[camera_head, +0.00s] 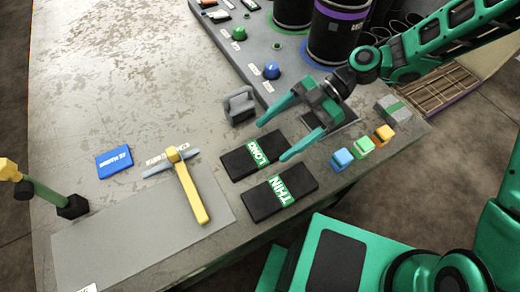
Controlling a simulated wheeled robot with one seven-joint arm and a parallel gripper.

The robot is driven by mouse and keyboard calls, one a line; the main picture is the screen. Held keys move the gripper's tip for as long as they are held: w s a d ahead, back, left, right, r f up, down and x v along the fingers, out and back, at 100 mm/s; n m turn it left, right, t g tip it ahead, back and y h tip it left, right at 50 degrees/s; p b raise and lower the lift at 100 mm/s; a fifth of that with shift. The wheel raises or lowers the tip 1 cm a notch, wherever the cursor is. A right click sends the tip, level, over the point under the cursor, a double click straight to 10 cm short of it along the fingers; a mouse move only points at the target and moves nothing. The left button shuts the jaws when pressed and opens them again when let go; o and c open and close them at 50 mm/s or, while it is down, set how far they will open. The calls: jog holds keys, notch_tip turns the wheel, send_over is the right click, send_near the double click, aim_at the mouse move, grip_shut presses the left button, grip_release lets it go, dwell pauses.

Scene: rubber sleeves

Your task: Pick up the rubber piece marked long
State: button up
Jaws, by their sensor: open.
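A grey block (239,106) stands behind the LONG piece. Small blue, green and orange cubes (363,147) sit right. Dark cylinders (338,32) stand at the back.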

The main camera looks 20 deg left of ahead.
aim_at(258, 152)
jog(key=x, duration=0.5)
jog(key=shift+s, duration=0.15)
jog(key=c, duration=1.3)
